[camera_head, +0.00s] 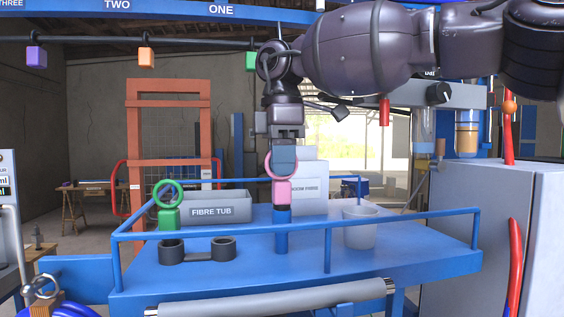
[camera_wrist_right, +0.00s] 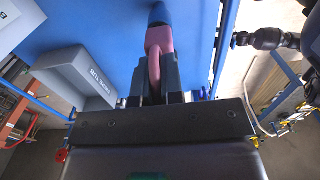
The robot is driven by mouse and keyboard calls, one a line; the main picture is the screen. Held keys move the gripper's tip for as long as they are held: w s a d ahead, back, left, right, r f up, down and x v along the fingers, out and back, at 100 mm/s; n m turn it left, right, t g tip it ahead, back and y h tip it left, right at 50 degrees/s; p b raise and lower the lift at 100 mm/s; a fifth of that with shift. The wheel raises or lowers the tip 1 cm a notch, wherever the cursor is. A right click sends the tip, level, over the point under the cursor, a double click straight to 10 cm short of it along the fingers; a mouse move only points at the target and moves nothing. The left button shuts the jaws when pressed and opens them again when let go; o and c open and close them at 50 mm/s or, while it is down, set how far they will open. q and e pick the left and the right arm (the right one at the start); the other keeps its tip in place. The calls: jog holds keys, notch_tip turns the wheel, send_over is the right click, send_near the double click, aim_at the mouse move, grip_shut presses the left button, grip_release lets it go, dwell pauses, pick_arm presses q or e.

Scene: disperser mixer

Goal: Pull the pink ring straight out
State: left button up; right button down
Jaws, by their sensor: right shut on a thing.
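The pink ring (camera_head: 281,190) stands upright on top of a blue post (camera_head: 282,230) on the blue table. My right gripper (camera_head: 283,165) points down over it, shut on the ring's upper part. In the right wrist view the pink ring (camera_wrist_right: 155,55) shows between the dark fingers of my right gripper (camera_wrist_right: 154,80), with the blue post (camera_wrist_right: 160,14) beyond it. The pink part still meets the top of the blue post. My left gripper does not show.
A green ring (camera_head: 168,200) stands on the left, by dark double cups (camera_head: 197,250). A whitish cup (camera_head: 360,228) stands right of the post. A blue rail (camera_head: 400,218) runs around the table (camera_head: 250,275).

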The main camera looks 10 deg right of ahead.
jog(key=shift+r, duration=3)
jog(key=shift+r, duration=2)
